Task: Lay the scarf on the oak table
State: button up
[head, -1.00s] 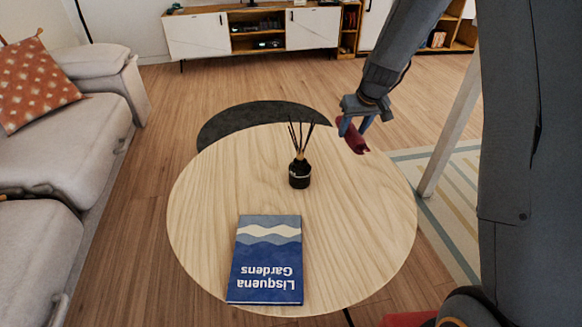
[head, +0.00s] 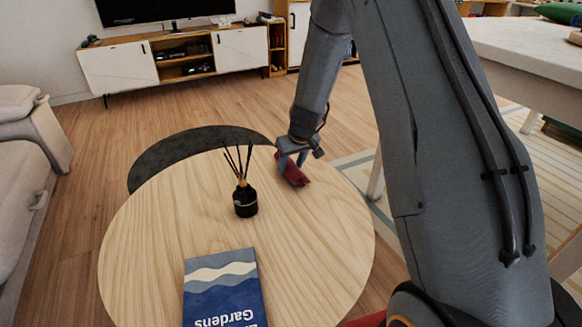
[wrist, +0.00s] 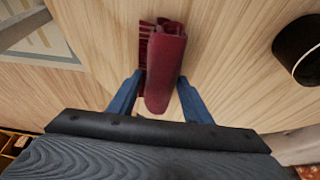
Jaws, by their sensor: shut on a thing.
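The scarf (head: 293,171) is a dark red, folded bundle with a fringe. My gripper (head: 292,159) is shut on it, with its blue fingers on either side. In the head view the scarf is over the far right part of the round oak table (head: 310,235). In the wrist view the scarf (wrist: 166,60) lies between the fingers of my gripper (wrist: 160,88), with pale wood grain of the table (wrist: 235,50) behind it. I cannot tell whether its underside touches the tabletop.
A black reed diffuser (head: 245,200) stands on the table left of the scarf. A blue book (head: 222,290) lies nearer the front. A dark round low top (head: 165,160) is behind the table. The table's right side is clear.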

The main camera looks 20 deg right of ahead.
jog(key=shift+f, duration=0.2)
jog(key=o, duration=1.2)
jog(key=shift+c, duration=0.2)
jog(key=shift+r, duration=0.1)
